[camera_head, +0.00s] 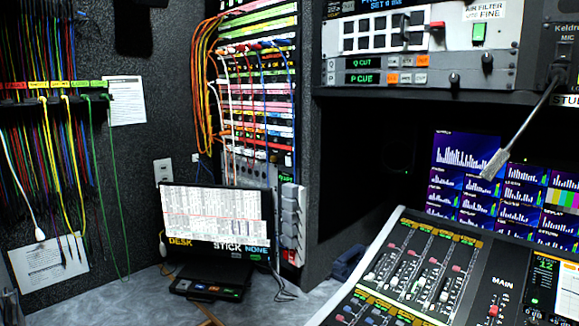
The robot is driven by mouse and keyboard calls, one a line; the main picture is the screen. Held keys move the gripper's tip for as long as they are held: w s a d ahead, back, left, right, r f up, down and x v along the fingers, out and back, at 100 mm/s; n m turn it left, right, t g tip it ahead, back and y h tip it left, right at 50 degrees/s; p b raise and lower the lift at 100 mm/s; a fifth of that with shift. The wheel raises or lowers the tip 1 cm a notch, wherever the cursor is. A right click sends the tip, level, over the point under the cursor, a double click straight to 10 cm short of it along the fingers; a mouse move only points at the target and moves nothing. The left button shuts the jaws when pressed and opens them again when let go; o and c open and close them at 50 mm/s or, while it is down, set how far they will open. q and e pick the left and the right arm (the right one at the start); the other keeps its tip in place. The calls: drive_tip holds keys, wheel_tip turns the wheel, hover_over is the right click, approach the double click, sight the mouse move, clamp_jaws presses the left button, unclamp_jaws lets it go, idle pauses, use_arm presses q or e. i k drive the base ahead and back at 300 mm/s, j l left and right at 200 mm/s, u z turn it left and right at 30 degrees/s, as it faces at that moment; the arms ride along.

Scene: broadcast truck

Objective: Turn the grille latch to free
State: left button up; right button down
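A pale panel with rows of dark square openings, which looks like the grille (375,32), sits in the equipment rack at the upper right. A small dark upright piece (404,27) stands in front of its right part. A small red-tipped part (437,26) is at its right edge. I cannot tell for sure which of these is the latch, or its exact turn. A label reading "AIR FILTER" and "FINE" (485,11) is to the right, above a green switch (479,33). Neither of my grippers can be made out.
Below the grille are a button strip (391,78) and knobs. A gooseneck microphone (495,163) hangs down at the right, before lit screens (466,150). A mixing console (400,285) fills the lower right. A monitor (215,218) stands at centre left, before a cabled patch bay (258,130).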

sight(440, 24)
drive_tip(key=i+j+z, duration=0.15)
drive_tip(key=z, duration=0.2)
drive_tip(key=i+j+z, duration=0.2)
drive_tip(key=z, duration=0.2)
drive_tip(key=i+j+z, duration=0.2)
drive_tip(key=z, duration=0.15)
drive_tip(key=j, duration=0.1)
